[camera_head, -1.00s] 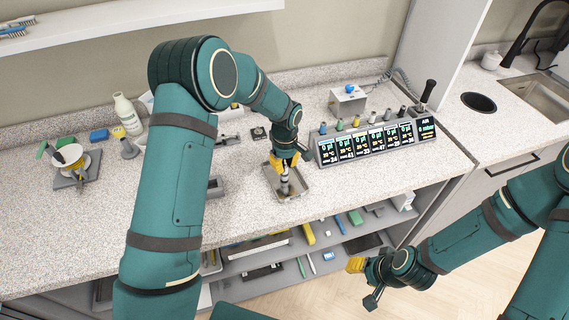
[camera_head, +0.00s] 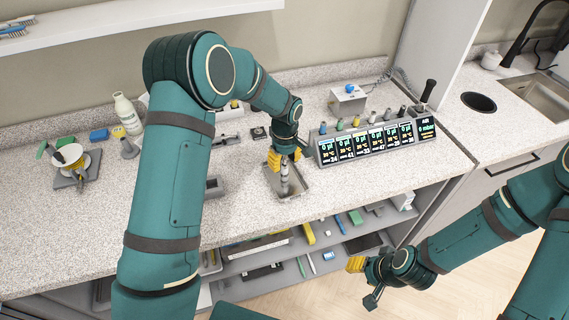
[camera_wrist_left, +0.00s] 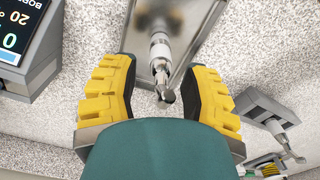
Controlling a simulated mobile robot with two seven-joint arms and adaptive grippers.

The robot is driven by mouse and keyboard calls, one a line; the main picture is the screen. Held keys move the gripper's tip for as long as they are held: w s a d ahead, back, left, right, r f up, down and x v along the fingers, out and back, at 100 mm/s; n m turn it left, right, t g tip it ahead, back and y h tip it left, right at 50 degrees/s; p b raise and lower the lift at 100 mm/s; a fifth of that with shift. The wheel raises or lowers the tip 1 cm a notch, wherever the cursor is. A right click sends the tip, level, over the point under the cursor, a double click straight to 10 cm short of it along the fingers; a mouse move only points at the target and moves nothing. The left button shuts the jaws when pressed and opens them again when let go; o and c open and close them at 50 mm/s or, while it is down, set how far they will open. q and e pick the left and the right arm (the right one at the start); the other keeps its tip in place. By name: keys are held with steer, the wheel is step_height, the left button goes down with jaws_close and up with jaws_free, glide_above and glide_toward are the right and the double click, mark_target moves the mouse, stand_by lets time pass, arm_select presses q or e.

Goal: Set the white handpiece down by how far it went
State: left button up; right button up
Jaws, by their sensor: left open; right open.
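A silver-and-white handpiece (camera_head: 284,181) is in the shallow metal tray (camera_head: 304,187) on the counter, its upper end close under my left gripper. In the left wrist view the handpiece (camera_wrist_left: 159,54) shows between the yellow fingers, with a gap on each side, over the tray (camera_wrist_left: 186,38). My left gripper (camera_head: 285,159) is open, its fingers spread apart around the handpiece's upper end. Whether the handpiece lies fully flat is hard to tell. My right gripper (camera_head: 364,282) is open and empty, low at the right, away from the counter.
A unit with several lit displays (camera_head: 368,142) stands right of the tray. A grey holder (camera_wrist_left: 268,107) is beside the tray. The shelf below holds several small items.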

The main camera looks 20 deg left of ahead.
arm_select(q)
step_height(320, 180, up, 11)
steer(key=shift+f, duration=0.15)
steer(key=shift+f, duration=0.1)
arm_select(e)
steer(key=shift+s+f, duration=0.1)
stand_by(0.4)
